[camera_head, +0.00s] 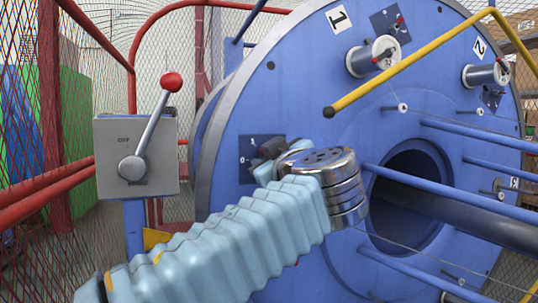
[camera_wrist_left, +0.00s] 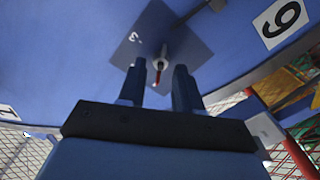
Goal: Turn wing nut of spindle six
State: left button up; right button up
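The blue strander disc (camera_head: 290,90) fills the middle and right of the head view. My left arm reaches up to its left side, and my left gripper (camera_head: 268,150) is in front of a dark blue plate (camera_head: 247,158). In the left wrist view, a small metal wing nut (camera_wrist_left: 161,62) with a red pointer (camera_wrist_left: 157,80) sits on the plate (camera_wrist_left: 150,25). A number six label (camera_wrist_left: 282,20) is nearby. My left gripper (camera_wrist_left: 160,72) is open, its fingers on either side of the wing nut; contact cannot be told. My right gripper is out of view.
A yellow bar (camera_head: 415,65) crosses before the disc. Blue rods (camera_head: 450,195) and a dark central shaft (camera_head: 460,215) stick out at right. A grey box (camera_head: 120,150) with a red-knobbed lever (camera_head: 153,118) stands left, near red rails and mesh.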

pick_arm(q)
jog(key=shift+w, duration=0.2)
grip_shut()
